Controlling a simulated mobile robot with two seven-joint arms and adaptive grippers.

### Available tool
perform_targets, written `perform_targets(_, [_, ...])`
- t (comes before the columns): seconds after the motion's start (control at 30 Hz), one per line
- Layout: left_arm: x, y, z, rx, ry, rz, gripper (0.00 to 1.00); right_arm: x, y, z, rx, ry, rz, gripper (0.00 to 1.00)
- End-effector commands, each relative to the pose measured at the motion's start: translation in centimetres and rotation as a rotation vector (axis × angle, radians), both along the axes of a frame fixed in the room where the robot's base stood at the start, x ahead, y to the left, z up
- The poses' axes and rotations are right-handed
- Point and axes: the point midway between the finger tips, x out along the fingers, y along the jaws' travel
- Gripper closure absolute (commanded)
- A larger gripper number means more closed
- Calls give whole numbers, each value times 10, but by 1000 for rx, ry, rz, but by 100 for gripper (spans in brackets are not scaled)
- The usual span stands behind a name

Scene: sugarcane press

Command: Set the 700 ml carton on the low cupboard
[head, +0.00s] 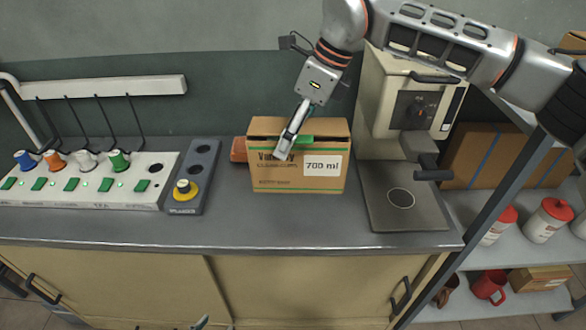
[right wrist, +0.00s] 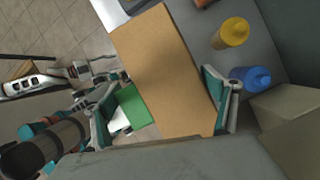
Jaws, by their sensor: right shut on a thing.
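The 700 ml carton (head: 268,181) is a brown box with green strips and a white "700 ml" label. It is upright at the grey top of the low cupboard (head: 300,240); I cannot tell whether its base touches. My right gripper (head: 290,140) comes down from above and is shut on the carton. In the right wrist view the carton (right wrist: 165,65) lies between the two fingers of the gripper (right wrist: 163,100). A small tip at the bottom edge of the head view may be my left gripper (head: 201,322); its fingers are not clear.
A cream machine (head: 380,95) with a dark base plate stands right of the carton. A grey block with a yellow knob (head: 185,190) and a white panel (head: 80,190) are left. A yellow bottle (right wrist: 231,32) and a blue bottle (right wrist: 250,79) stand beside the carton. Shelves are far right.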

Motion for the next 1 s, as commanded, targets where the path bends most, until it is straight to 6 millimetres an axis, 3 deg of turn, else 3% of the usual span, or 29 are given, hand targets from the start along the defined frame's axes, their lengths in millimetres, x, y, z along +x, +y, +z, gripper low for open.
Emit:
perform_targets(0.1, [0,0,0,0,0,0,60,-1,0,-26,2,1,1,62])
perform_targets(0.23, [0,0,0,0,0,0,60,0,0,-45,2,0,0,62])
perform_targets(0.47, [0,0,1,0,-1,0,60,0,0,-59,2,-2,0,62])
perform_targets(0.73, [1,0,2,0,-3,0,60,0,0,-94,1,0,0,62])
perform_targets(0.97, [2,0,3,-1,-5,0,60,0,0,-98,1,0,0,62])
perform_targets(1.0, [2,0,3,-1,-5,0,60,-1,0,-99,-1,2,-1,7])
